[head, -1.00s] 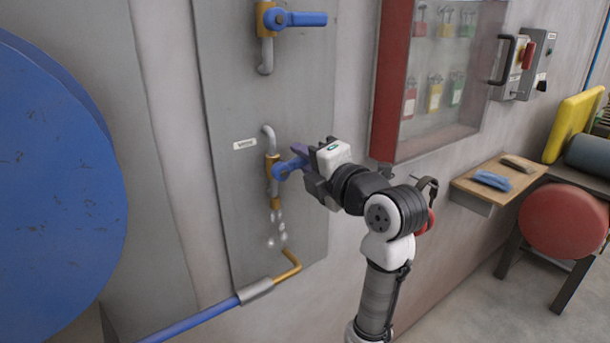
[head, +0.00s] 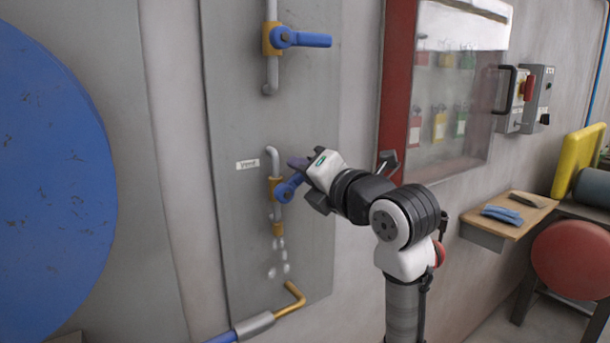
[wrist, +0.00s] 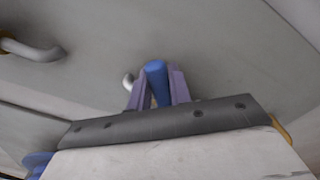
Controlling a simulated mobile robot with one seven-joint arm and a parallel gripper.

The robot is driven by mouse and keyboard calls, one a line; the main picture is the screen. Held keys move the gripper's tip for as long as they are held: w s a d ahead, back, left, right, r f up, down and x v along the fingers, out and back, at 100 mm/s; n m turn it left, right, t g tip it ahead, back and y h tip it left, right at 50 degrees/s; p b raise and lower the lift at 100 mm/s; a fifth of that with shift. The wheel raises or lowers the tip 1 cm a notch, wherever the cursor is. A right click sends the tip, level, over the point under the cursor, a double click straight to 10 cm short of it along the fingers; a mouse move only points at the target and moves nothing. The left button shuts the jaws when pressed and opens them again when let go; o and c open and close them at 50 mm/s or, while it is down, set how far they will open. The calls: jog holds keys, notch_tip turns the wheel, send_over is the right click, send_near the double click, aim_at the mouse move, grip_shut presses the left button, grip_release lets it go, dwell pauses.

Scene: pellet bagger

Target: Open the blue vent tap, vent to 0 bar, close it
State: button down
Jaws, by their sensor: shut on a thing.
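The blue vent tap (head: 287,189) sits on a brass valve body on the grey panel, below a small label reading "Vent". Its lever points right and up, towards my gripper (head: 299,171). My gripper is shut on the blue lever, which shows between the two purple fingers in the wrist view (wrist: 156,84). White puffs (head: 279,257) show below the brass outlet of the valve. The far end of the lever is partly hidden by my gripper. No pressure gauge is in view.
A second blue-handled tap (head: 301,39) is higher on the same panel. A wooden shelf (head: 521,224) with blue gloves is further right. A large blue disc (head: 50,190) fills the left.

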jog(key=c, duration=1.3)
grip_release()
